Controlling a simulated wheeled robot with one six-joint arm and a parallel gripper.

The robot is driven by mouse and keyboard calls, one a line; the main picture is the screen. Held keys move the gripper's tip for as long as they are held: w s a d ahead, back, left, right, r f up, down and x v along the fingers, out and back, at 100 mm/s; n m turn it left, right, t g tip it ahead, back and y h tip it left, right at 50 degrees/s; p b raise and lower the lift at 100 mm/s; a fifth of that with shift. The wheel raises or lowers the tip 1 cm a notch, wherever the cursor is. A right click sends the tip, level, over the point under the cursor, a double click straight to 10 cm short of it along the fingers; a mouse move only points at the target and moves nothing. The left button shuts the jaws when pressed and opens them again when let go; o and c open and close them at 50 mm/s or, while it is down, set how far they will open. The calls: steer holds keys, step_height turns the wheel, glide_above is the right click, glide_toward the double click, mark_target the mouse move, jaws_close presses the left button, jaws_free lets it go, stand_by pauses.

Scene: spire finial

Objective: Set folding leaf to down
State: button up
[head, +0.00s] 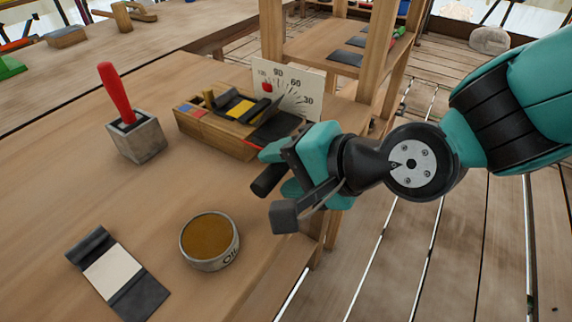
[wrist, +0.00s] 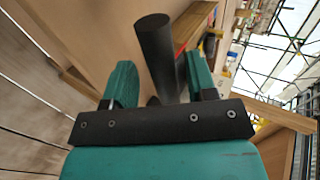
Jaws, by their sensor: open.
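A wooden block (head: 215,135) on the bench carries dark hinged plates and a yellow panel (head: 240,108). A dark flat leaf (head: 273,130) shows at its right end, in front of a white angle scale (head: 300,92); its exact angle is unclear. My gripper (head: 277,170) is at the block's right end, near the bench edge. Its teal fingers are apart. A black cylindrical bar (head: 268,181) lies between them; in the wrist view the bar (wrist: 155,45) stands between the two fingers, with gaps beside it. Where the bar joins the leaf is hidden.
A red lever (head: 116,92) stands in a grey block (head: 137,140). An oil tin (head: 210,242) and a dark-and-white folded piece (head: 113,275) lie on the front bench. Wooden posts (head: 378,55) rise behind my gripper. Bare bench shows around the tin.

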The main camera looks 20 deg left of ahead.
steer(key=shift+r, duration=0.1)
steer(key=shift+d+r, duration=0.15)
steer(key=shift+d, duration=0.15)
steer(key=v, duration=1.6)
steer(key=shift+d+b, duration=0.3)
steer(key=shift+s+r, duration=0.1)
steer(key=shift+r, duration=0.05)
steer(key=s+d+f+n+g+h, duration=0.1)
steer(key=d+f+n+h, duration=0.1)
steer(key=d+n+h, duration=0.3)
steer(key=s+d+f+n+g+h, duration=0.1)
steer(key=d+f+n+h, duration=0.15)
steer(key=d, duration=0.45)
step_height(320, 180, up, 13)
steer(key=n+p, duration=0.1)
steer(key=p, duration=1.2)
steer(key=shift+s+d+p, duration=0.3)
steer(key=shift+s, duration=0.1)
